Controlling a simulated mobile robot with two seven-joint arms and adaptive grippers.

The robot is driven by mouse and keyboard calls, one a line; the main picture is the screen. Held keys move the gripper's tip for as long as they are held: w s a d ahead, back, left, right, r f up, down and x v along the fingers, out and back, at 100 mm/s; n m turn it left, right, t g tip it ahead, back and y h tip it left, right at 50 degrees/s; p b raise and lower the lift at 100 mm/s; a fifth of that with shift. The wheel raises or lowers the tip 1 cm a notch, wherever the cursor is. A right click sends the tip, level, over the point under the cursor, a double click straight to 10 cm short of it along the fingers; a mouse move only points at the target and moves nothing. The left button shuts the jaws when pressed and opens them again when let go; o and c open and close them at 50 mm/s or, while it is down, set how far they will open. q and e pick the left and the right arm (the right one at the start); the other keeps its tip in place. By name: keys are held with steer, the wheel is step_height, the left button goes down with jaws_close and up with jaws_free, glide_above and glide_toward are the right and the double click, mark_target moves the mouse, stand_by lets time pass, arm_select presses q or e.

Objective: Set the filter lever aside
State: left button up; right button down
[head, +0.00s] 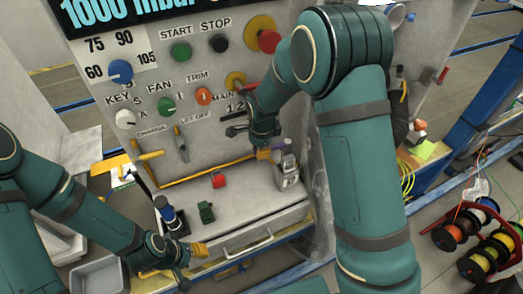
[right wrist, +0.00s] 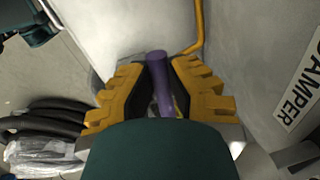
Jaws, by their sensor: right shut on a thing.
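A purple rod (right wrist: 159,78), which I take to be the filter lever, stands between the yellow fingers of my right gripper (right wrist: 160,88) in the right wrist view. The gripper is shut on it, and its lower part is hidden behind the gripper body. In the head view my right gripper (head: 269,152) is low in front of the grey panel, above the bench top; the rod is mostly hidden there. My left gripper (head: 199,250) is at the bench's front edge, left of the drawer handle. Its finger opening is too small to tell.
On the bench (head: 245,205) are a red block (head: 219,180), a green block (head: 206,213), a blue-topped item (head: 167,213) and a grey device (head: 287,170). A yellow pipe (head: 200,174) runs along the panel's foot. A grey bin (head: 98,275) is at the lower left.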

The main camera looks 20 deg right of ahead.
steer(key=shift+f, duration=0.15)
stand_by(0.3)
steer(key=c, duration=0.9)
jaws_free()
steer(key=shift+w, duration=0.1)
steer(key=r, duration=0.4)
steer(key=s+r, duration=0.1)
steer(key=r, duration=0.7)
steer(key=shift+s, duration=0.35)
steer(key=shift+s+f, duration=0.1)
